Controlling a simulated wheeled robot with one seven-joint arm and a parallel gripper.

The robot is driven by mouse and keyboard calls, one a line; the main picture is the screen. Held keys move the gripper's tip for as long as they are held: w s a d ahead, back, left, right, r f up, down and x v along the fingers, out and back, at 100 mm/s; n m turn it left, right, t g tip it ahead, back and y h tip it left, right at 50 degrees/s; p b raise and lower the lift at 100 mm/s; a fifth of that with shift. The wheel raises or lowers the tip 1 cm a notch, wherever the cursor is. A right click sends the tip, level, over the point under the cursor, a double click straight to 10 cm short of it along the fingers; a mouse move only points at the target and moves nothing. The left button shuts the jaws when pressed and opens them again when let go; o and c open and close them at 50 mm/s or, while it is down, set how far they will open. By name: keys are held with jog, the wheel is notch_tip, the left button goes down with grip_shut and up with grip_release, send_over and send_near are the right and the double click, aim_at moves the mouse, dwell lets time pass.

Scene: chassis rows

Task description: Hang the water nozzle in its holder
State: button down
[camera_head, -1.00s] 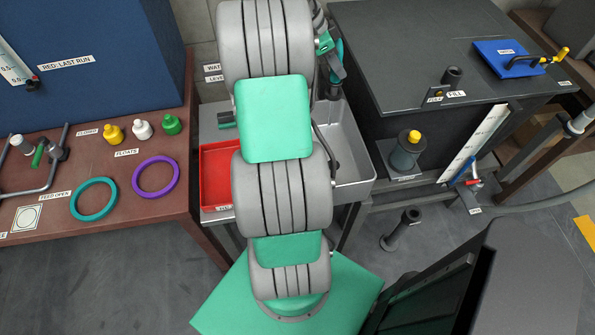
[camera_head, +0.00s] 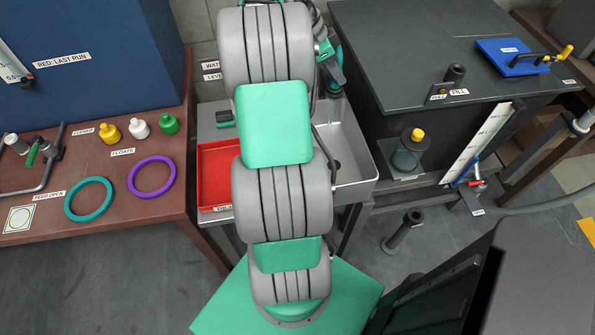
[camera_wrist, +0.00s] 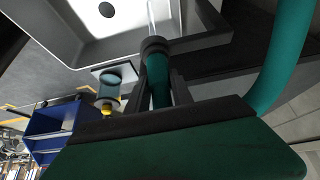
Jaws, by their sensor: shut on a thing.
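My gripper (camera_wrist: 161,88) is shut on the water nozzle (camera_wrist: 156,68), a teal body with a dark collar and a pale, clear tip or stream beyond it. The nozzle points away from my wrist, beside the grey sink (camera_wrist: 68,45). A dark angled bracket (camera_wrist: 212,42) lies close to the collar on the right; it may be the holder, and I cannot tell whether they touch. A thick teal hose (camera_wrist: 285,60) curves down the right side. In the head view my gripper (camera_head: 329,52) is small, above the sink's back right corner (camera_head: 345,118), partly hidden by my arm.
A red tray (camera_head: 214,170) sits at the sink's left. A brown table (camera_head: 110,220) with rings and knobs stands left. A dark cabinet (camera_head: 400,45) stands close on the right, with a yellow-capped jar (camera_head: 408,150) on its lower shelf. A short floor post (camera_head: 403,230) stands in front.

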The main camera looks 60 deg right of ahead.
jog(key=c, duration=1)
grip_release()
jog(key=shift+c, duration=0.2)
jog(key=p+v, duration=0.1)
jog(key=v, duration=0.6)
jog(key=shift+w+r, duration=0.15)
jog(key=shift+r, duration=0.2)
jog(key=shift+a, duration=0.1)
